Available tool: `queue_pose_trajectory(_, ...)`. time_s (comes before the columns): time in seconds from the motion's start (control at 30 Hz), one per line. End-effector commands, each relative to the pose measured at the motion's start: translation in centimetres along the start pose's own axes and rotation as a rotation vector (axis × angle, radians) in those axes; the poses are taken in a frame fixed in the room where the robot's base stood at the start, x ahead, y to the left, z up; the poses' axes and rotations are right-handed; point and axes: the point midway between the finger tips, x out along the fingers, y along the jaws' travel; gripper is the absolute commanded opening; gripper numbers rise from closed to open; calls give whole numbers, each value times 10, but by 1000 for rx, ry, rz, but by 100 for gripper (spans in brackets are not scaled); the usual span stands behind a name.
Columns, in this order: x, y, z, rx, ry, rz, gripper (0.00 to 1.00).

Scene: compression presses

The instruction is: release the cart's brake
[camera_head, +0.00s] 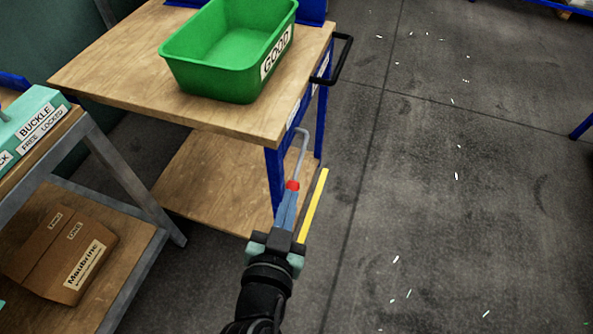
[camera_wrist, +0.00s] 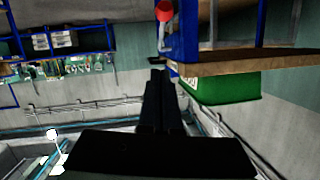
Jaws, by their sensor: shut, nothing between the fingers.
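The cart has a wooden top (camera_head: 120,78), a blue frame and a lower wooden shelf (camera_head: 205,180). A bent grey brake lever (camera_head: 304,145) with a red knob (camera_head: 292,185) hangs at its near right corner. My gripper (camera_head: 289,197) is shut and empty, its fingertips pointing at the knob and overlapping its lower edge in the head view. The wrist view appears upside down. There the red knob (camera_wrist: 165,11) and the lever (camera_wrist: 161,38) lie beyond the fingertips (camera_wrist: 158,74), with a visible gap. Exact contact cannot be told from the head view.
A green bin (camera_head: 212,80) labelled GOOD stands on the cart top. A black handle (camera_head: 343,62) sticks out at its right. A bench (camera_head: 85,138) with a cardboard box (camera_head: 62,258) stands at left. The floor (camera_head: 450,200) at right is mostly clear, with small scraps.

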Motion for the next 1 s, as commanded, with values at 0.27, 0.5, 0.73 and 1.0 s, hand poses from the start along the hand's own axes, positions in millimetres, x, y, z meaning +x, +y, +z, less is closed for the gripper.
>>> queue_pose_trajectory(0.27, 55, -1, -1, 3, 2, 0, 0)
queue_pose_trajectory(0.5, 93, 0, 14, 2, -1, -1, 0)
queue_pose_trajectory(0.73, 107, 0, 27, 1, 0, -1, 0)
queue_pose_trajectory(1.0, 108, 0, 28, 1, 0, 0, 0)
